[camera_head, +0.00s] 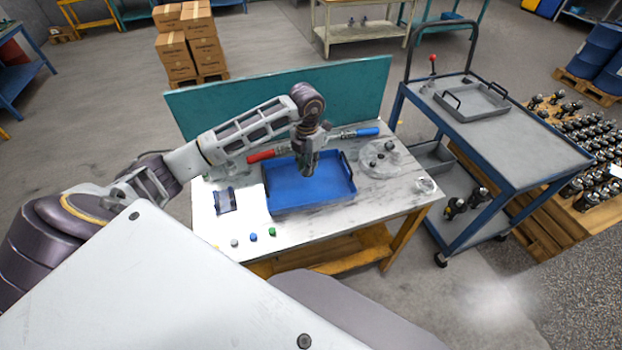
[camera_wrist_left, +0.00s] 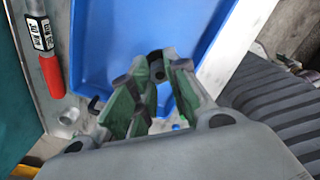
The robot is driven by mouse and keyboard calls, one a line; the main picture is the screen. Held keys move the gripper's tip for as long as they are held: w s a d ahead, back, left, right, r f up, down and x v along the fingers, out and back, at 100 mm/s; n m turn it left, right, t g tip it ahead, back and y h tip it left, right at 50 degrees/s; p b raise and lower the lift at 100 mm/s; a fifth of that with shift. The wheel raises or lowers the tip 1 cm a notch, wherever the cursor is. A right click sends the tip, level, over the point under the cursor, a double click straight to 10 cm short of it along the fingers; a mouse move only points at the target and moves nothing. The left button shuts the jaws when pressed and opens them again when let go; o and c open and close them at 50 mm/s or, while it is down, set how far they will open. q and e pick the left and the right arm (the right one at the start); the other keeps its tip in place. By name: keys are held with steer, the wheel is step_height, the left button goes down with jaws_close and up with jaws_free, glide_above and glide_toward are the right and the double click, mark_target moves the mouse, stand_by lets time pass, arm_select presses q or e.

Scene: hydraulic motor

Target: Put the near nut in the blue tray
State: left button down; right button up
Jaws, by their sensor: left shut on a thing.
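The blue tray (camera_head: 285,199) lies on the worktable, and its blue floor and walls fill much of the left wrist view (camera_wrist_left: 100,45). My left gripper (camera_head: 307,172) points down over the tray, near its far side. In the left wrist view its green-padded fingers (camera_wrist_left: 155,80) are closed around a small dark piece (camera_wrist_left: 157,70), which looks like the nut. Most of that piece is hidden by the fingers, and in the head view I cannot make it out. My right gripper does not show.
A red-handled tool (camera_head: 268,155) and a blue-handled tool (camera_head: 367,132) lie behind the tray. A round plate with small parts (camera_head: 380,168) and a small clear dish (camera_head: 425,186) sit to the right. Small coloured buttons (camera_head: 253,237) line the front edge.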

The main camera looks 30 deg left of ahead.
arm_select(q)
steer(key=shift+w+n, duration=0.3)
steer(key=shift+w, duration=0.1)
steer(key=shift+r, duration=0.1)
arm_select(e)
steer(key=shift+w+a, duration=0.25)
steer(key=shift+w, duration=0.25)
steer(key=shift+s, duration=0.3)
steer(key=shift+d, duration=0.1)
